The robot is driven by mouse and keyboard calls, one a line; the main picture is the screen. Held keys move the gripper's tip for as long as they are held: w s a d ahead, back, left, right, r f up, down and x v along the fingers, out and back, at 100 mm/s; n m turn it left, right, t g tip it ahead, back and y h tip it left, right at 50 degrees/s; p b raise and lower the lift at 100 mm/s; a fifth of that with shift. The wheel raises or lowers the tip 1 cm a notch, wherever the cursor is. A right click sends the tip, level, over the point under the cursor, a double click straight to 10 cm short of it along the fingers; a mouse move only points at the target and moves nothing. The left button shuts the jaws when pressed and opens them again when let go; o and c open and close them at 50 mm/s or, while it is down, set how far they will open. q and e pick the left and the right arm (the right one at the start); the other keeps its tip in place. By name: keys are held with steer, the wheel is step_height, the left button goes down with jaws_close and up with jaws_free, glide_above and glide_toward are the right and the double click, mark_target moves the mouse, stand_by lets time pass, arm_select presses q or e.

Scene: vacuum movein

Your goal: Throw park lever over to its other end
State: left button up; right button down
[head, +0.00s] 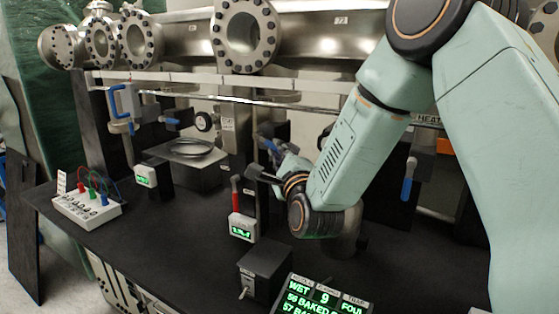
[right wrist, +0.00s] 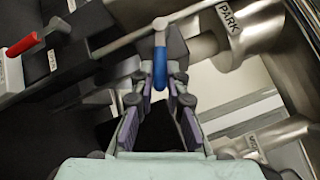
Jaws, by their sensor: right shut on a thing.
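The park lever is a thin metal rod with a blue grip (right wrist: 160,62). In the right wrist view, the PARK tag (right wrist: 230,20) sits on a steel cylinder beside the rod. My right gripper (right wrist: 160,75) is shut on the blue grip, which stands between its fingertips. In the head view my right gripper (head: 268,172) is at the middle of the bench, partly hidden by its own wrist. The lever is hard to make out there. My left gripper is not in view.
A red-handled switch (right wrist: 25,45) is near the gripper, and a green-lit readout (head: 242,228) is below it. Flanged steel pipes (head: 245,35) run along the back. A black box (head: 265,268) and a display (head: 320,298) stand in front. A white plug box (head: 88,208) is at left.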

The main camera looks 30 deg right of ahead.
steer(key=shift+r, duration=0.15)
steer(key=c, duration=1.8)
jaws_free()
steer(key=o, duration=0.5)
steer(key=shift+w+a, duration=0.1)
steer(key=shift+w, duration=0.05)
steer(key=shift+c, duration=0.2)
steer(key=v, duration=1.2)
